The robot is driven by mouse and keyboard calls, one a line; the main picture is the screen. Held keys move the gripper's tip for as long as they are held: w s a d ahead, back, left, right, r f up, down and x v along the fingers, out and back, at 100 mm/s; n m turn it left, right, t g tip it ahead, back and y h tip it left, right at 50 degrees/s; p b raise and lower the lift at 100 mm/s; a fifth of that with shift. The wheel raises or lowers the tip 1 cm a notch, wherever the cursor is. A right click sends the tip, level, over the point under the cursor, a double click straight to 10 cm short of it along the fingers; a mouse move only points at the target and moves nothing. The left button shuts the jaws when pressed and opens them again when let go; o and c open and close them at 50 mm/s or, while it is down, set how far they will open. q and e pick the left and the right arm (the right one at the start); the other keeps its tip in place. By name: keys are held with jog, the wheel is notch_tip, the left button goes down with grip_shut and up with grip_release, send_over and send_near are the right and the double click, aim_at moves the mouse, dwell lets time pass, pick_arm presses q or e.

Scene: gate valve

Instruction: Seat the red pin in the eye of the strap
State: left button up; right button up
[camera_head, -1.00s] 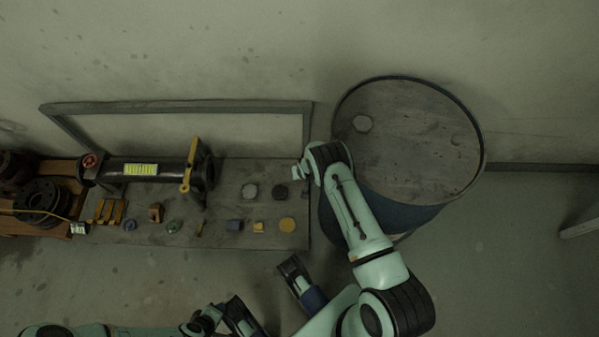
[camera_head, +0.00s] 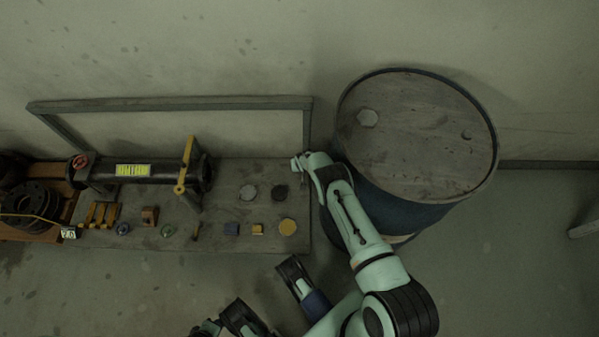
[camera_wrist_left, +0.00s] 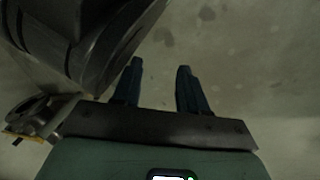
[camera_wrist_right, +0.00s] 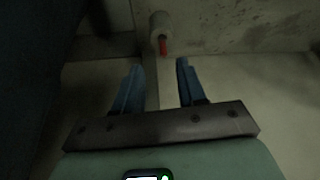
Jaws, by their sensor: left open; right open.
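A red pin (camera_wrist_right: 163,46) sticks out of a pale grey round piece (camera_wrist_right: 160,24) in the right wrist view, ahead of my right gripper. My right gripper (camera_wrist_right: 160,66) is open and empty, its fingertips short of the pin and apart from it. In the head view my right arm reaches the bench's right end, and its fingers are hardly visible. The yellow strap (camera_head: 186,165) stands across the dark pipe, with its eye (camera_head: 180,188) at the lower end. My left gripper (camera_wrist_left: 160,66) is open and empty over bare floor.
The bench (camera_head: 215,215) holds the dark pipe (camera_head: 120,168) with a red part (camera_head: 81,161) at its left end, and several small blocks and discs. A large drum (camera_head: 430,150) stands right of the bench, close to my right arm. A grey frame (camera_head: 170,103) runs behind.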

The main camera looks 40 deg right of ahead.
jog(key=b+x, duration=0.2)
jog(key=x, duration=0.1)
jog(key=b+x, duration=0.2)
jog(key=shift+s+a, duration=0.1)
jog(key=shift+a, duration=0.25)
jog(key=shift+f, duration=0.1)
pick_arm(q)
jog(key=s+a+f+g, duration=0.1)
jog(key=s+f, duration=0.3)
jog(key=s, duration=0.4)
jog(key=shift+f+n+g, duration=0.3)
jog(key=shift+f+g, duration=0.1)
jog(key=shift+g, duration=0.5)
pick_arm(e)
grip_shut()
